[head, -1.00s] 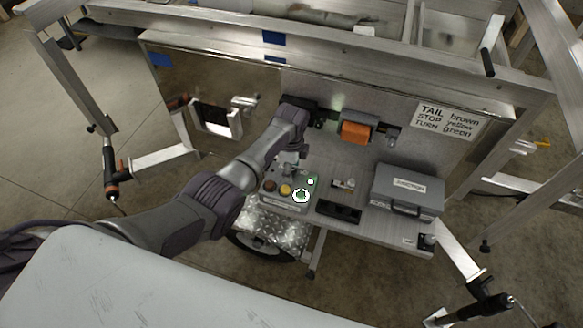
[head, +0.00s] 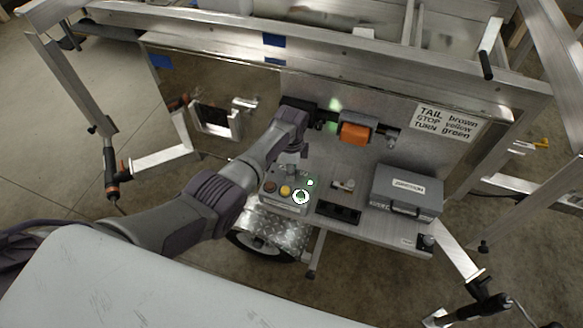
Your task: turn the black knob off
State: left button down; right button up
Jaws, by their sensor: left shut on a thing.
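The small grey control box (head: 285,207) stands on the left end of the metal work shelf. Its top carries a brown button (head: 269,187), a yellow button (head: 285,191) and a lit green button (head: 301,196) in a row. My left gripper (head: 291,169) reaches down from above onto the back part of the box top. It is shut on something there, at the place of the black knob. The knob itself is hidden behind the gripper and wrist. My right gripper is out of view.
A grey case (head: 406,190) stands on the shelf at the right. A black tray (head: 338,212) and a small metal part (head: 343,185) lie between. A wheel (head: 262,246) is below.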

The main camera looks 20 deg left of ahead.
pick_arm(q)
jog(key=n+p, duration=0.1)
jog(key=n, duration=0.3)
jog(key=shift+n, duration=0.3)
jog(key=n, duration=0.3)
jog(key=shift+n+p, duration=0.35)
jog(key=shift+n, duration=0.05)
jog(key=n, duration=0.3)
jog(key=shift+n+p, duration=0.35)
jog(key=shift+n, duration=1.65)
jog(key=c, duration=0.8)
grip_release()
jog(key=shift+o, duration=0.2)
notch_tip(320, 180, up, 12)
